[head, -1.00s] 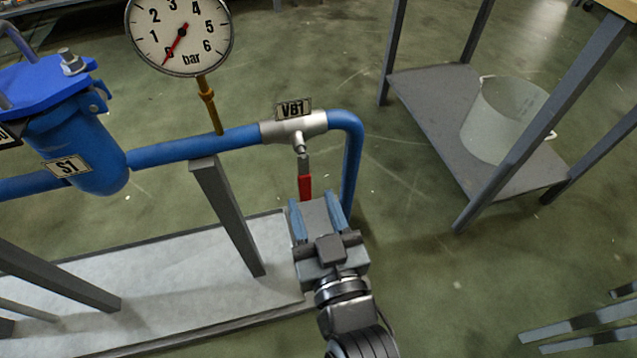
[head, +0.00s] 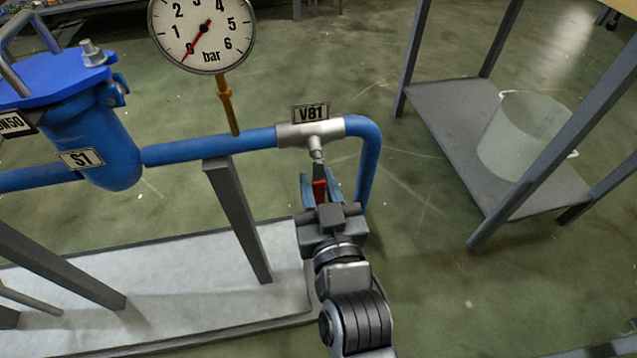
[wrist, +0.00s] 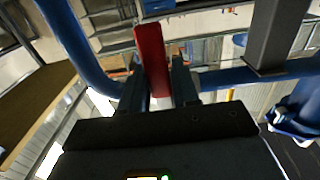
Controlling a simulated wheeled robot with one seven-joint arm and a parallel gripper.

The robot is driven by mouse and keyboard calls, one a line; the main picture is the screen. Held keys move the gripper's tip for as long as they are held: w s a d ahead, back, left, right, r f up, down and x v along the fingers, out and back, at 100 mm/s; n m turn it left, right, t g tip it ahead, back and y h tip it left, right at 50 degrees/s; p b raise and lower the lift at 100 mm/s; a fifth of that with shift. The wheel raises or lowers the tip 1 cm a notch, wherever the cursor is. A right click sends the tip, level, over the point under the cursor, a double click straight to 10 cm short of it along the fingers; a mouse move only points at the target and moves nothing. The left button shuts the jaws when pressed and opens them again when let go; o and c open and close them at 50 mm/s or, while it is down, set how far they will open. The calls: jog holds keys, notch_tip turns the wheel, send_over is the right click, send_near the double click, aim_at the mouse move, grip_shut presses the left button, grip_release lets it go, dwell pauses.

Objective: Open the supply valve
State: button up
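The supply valve V81 (head: 318,131) is a silver body in the blue pipe, with a label plate (head: 311,112) above it. Its lever hangs from the stem, pointing down and away from the pipe line. The lever's red handle (head: 319,190) also shows in the wrist view (wrist: 152,58). My gripper (head: 320,180) is around the handle, with one blue-tipped finger on each side. In the wrist view my gripper's fingers (wrist: 160,75) stand apart with the handle between them, close to the left finger. Firm contact is not visible.
A pressure gauge (head: 202,30) reads about 0 bar. A blue strainer S1 (head: 95,140) stands left. A grey post (head: 238,220) supports the pipe above a pale base (head: 180,285). A grey table shelf (head: 450,110) holds a translucent bucket (head: 525,135) at right.

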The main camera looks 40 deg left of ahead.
grip_shut()
